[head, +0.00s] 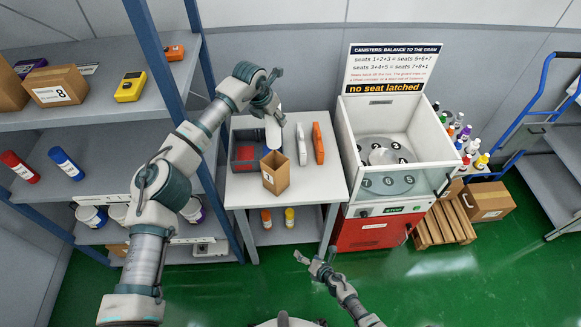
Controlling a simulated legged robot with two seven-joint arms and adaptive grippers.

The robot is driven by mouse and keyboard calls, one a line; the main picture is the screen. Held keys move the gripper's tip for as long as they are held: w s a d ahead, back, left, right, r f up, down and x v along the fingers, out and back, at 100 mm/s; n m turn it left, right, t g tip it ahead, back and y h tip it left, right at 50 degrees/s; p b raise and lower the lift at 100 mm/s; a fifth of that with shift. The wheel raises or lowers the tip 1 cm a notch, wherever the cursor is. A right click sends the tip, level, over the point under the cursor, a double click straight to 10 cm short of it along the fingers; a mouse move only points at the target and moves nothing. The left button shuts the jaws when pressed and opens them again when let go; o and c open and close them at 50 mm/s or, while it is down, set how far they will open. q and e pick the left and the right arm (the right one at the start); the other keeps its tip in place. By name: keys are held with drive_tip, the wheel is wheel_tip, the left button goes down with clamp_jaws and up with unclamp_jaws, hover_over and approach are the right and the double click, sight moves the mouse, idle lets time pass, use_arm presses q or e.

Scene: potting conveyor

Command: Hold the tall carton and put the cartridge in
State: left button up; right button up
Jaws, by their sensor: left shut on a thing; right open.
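The tall brown carton (275,178) stands upright and open-topped near the front of the white table, with a small label on its face. My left gripper (271,112) reaches over the table from the left and points down. It is shut on a white cartridge (273,135), which hangs above and behind the carton's opening. The cartridge's lower end is partly hidden, and I cannot tell whether it touches the carton. My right gripper (308,260) is open and empty, low in front of the table, well apart from the carton.
A dark bin (243,165) with red contents sits left of the carton. A white upright item (301,150) and an orange one (319,143) stand to its right. The balancing machine (349,140) is right of the table (335,185). A blue-framed shelf (167,70) stands left.

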drive_tip(key=w+a+r+n+y, duration=0.3)
drive_tip(key=w+a+r+n, duration=0.4)
drive_tip(key=r+n, duration=0.6)
drive_tip(key=y, duration=0.1)
approach(268, 158)
drive_tip(key=shift+s+d+f, duration=0.3)
drive_tip(key=shift+s+d, duration=0.1)
drive_tip(key=shift+s, duration=0.1)
drive_tip(key=x, duration=0.4)
drive_tip(key=r+x, duration=0.1)
drive_tip(key=x, duration=0.2)
drive_tip(key=shift+w, duration=0.1)
drive_tip(key=shift+w+a+f, duration=0.15)
drive_tip(key=shift+w+a, duration=0.05)
drive_tip(key=shift+a, duration=0.15)
use_arm(q)
drive_tip(key=shift+a, duration=0.4)
